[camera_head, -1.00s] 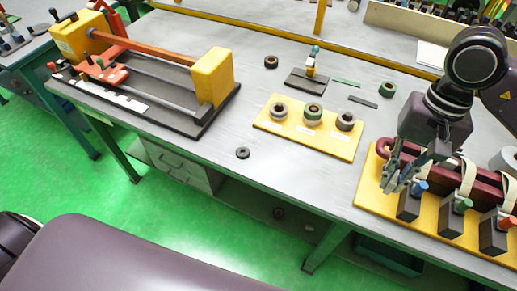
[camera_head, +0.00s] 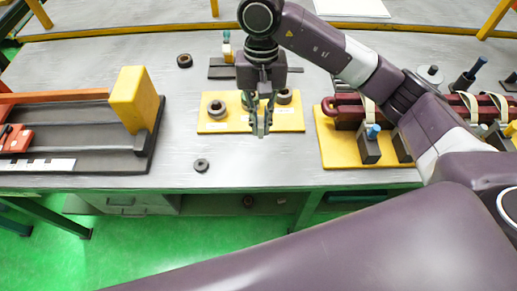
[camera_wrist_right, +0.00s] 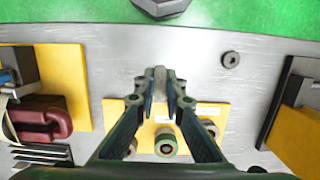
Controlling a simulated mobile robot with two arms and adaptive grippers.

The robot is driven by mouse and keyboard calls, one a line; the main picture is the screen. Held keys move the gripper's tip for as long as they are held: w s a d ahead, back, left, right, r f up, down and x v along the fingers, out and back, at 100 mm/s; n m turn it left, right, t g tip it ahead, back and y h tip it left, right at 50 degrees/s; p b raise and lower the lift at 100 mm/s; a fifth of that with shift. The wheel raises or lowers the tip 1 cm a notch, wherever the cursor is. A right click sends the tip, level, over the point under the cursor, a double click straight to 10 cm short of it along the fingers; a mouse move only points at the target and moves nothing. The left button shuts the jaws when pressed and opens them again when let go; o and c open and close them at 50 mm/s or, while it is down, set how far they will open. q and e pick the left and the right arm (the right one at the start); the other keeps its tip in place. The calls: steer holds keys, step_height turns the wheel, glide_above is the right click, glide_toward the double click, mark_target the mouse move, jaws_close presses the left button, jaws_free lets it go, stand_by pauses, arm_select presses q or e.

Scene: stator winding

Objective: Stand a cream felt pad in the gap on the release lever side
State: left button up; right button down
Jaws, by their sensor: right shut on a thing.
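My right gripper (camera_head: 262,128) hangs over the front of the small yellow board in the middle of the table. In the right wrist view its fingers (camera_wrist_right: 160,92) are closed on a small pale grey-cream piece (camera_wrist_right: 159,77), likely the felt pad, which stands out past the fingertips. The fingers hide much of it. A dark red coil (camera_head: 347,112) with cream bands sits on a yellow base (camera_head: 340,153) to the right, with dark blocks bearing coloured knobs. I cannot tell which part is the release lever or where the gap is. My left gripper is not in view.
The yellow board (camera_head: 211,123) holds several ring-shaped parts. A dark ring (camera_head: 201,165) lies alone near the front edge. A fixture with a yellow block (camera_head: 136,98) stands at left. Bare table (camera_head: 180,125) lies between fixture and board.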

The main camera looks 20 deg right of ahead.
mark_target(260, 161)
step_height(260, 161, down, 12)
steer(key=p, duration=0.3)
steer(key=shift+a, duration=0.1)
steer(key=shift+f, duration=0.2)
steer(key=shift+f, duration=0.15)
steer(key=c, duration=2)
jaws_free()
